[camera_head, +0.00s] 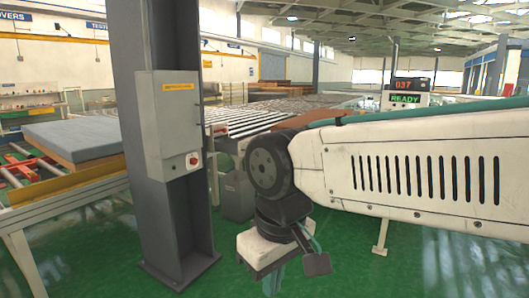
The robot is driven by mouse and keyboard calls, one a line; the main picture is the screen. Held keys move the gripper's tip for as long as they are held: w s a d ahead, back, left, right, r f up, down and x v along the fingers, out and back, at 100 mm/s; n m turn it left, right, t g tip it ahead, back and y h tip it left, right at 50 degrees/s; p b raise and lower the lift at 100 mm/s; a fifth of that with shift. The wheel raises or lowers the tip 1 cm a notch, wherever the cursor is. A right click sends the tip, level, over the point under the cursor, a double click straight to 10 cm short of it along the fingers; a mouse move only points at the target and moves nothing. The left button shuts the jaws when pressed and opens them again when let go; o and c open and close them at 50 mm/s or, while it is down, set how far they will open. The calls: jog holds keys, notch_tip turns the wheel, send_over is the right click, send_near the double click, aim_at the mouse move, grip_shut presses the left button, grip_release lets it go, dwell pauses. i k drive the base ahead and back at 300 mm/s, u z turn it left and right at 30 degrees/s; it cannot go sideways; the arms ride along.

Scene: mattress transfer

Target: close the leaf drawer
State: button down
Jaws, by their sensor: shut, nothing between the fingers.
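No leaf drawer can be made out in the head view. My white arm reaches in from the right and bends down at a dark round joint. My gripper (272,258) is at its lower end, over the green floor, right of the grey column. It is shut and empty, though its fingertips are small and hard to make out. The arm hides part of the area behind it.
A grey mattress (72,134) lies on a conveyor at the left. Rollers (245,117) run behind. Green floor is open in front.

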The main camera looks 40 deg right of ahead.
aim_at(236, 147)
jog(key=z, duration=0.7)
jog(key=i, duration=0.35)
jog(key=z, duration=0.95)
jog(key=i, duration=1.6)
jog(key=u, duration=0.75)
jog(key=i, duration=0.95)
jog(key=u, duration=0.85)
